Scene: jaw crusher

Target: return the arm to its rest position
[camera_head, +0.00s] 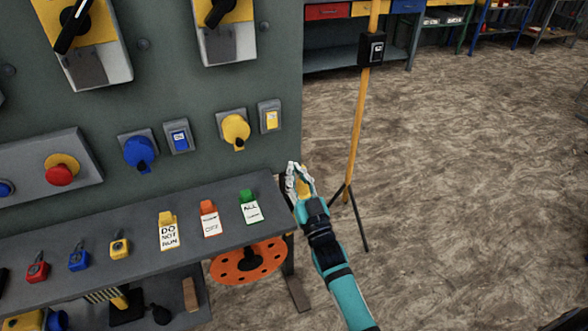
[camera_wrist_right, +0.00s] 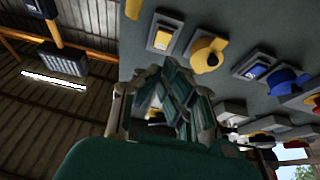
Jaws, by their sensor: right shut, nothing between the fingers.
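My right arm comes in from the bottom of the head view, teal and black. Its gripper (camera_head: 299,180) is shut and empty, beside the right end of the grey shelf (camera_head: 130,233), in front of the yellow stand. In the right wrist view the gripper's fingers (camera_wrist_right: 165,95) point toward the grey panel, with nothing seen between them. The panel (camera_head: 180,85) stands apart from the fingertips. My left gripper does not show in either view.
Tags (camera_head: 250,207) and small padlocks (camera_head: 119,244) lie on the shelf. A yellow knob (camera_head: 235,129) and a blue knob (camera_head: 139,152) stick out of the panel. A yellow stand (camera_head: 359,120) with a dark tripod foot rises behind my right gripper. Open floor (camera_head: 470,200) lies to the right.

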